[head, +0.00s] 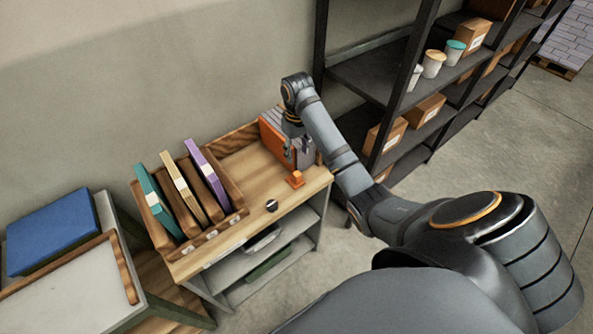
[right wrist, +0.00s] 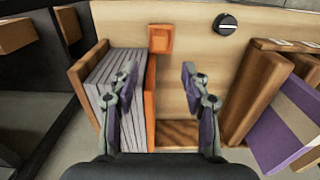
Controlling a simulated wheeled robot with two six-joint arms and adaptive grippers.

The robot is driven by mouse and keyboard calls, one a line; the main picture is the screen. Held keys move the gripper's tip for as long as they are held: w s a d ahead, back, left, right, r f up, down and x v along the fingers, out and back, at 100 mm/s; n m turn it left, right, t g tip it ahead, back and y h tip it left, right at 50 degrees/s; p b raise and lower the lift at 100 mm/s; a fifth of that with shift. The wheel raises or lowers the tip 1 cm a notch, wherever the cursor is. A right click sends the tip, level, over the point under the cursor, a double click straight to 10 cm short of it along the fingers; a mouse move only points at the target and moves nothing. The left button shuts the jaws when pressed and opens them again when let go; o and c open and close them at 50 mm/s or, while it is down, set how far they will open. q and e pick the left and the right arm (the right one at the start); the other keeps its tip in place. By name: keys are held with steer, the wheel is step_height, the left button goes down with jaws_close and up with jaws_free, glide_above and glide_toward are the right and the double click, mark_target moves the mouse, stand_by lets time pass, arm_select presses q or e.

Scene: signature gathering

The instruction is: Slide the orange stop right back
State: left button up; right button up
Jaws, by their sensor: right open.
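The orange stop shows in the head view as an upright orange panel (head: 273,142) at the back right of the wooden worktop. In the right wrist view the panel (right wrist: 151,100) stands on edge against a stack of grey sheets (right wrist: 112,80). A small orange block (right wrist: 160,39) sits at the panel's end; it also shows in the head view (head: 295,179). I cannot tell whether the two are joined. My right gripper (right wrist: 158,85) is open above, one finger over the grey sheets and the other over bare wood, the panel between them. My left gripper is not in view.
A wooden rack (head: 238,208) with several coloured folders stands left on the worktop (head: 255,170). A black knob (head: 271,206) sits at the front. A dark shelf unit (head: 375,75) with boxes and tubs stands right. Bare wood lies between rack and panel.

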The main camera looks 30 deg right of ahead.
mark_target(297, 173)
step_height(297, 173, down, 9)
steer(key=b, duration=0.9)
steer(key=shift+f, duration=0.85)
jaws_close()
steer(key=shift+r, duration=0.1)
